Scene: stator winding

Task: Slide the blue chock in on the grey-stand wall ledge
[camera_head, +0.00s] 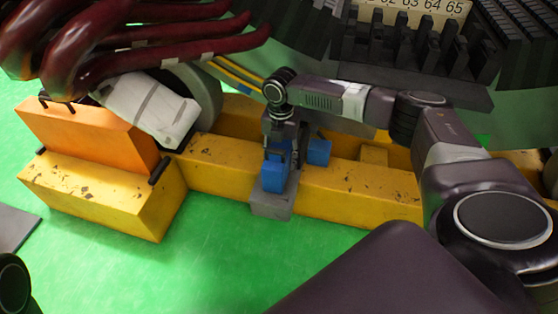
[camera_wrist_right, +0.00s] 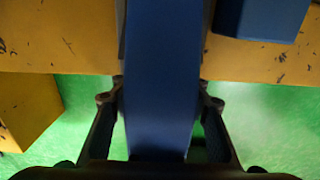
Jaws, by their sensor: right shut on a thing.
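A blue chock (camera_head: 273,177) stands at the grey stand (camera_head: 271,206) on the near side of the yellow beam. My right gripper (camera_head: 279,150) reaches down from above and is shut on this chock. In the right wrist view the chock (camera_wrist_right: 162,80) runs long between the two fingers of the gripper (camera_wrist_right: 160,95). The fingers hide part of the chock and the stand's ledge, so I cannot tell whether the chock touches the ledge. A second blue block (camera_head: 319,151) sits just to the right on the beam; it also shows in the right wrist view (camera_wrist_right: 262,15). My left gripper is not in view.
The yellow beam (camera_head: 350,190) runs across behind the stand. An orange block (camera_head: 85,135) on a yellow base (camera_head: 110,200) stands at the left, below thick dark red cables (camera_head: 160,50). Large dark machinery (camera_head: 410,55) is behind. The green floor (camera_head: 230,265) in front is clear.

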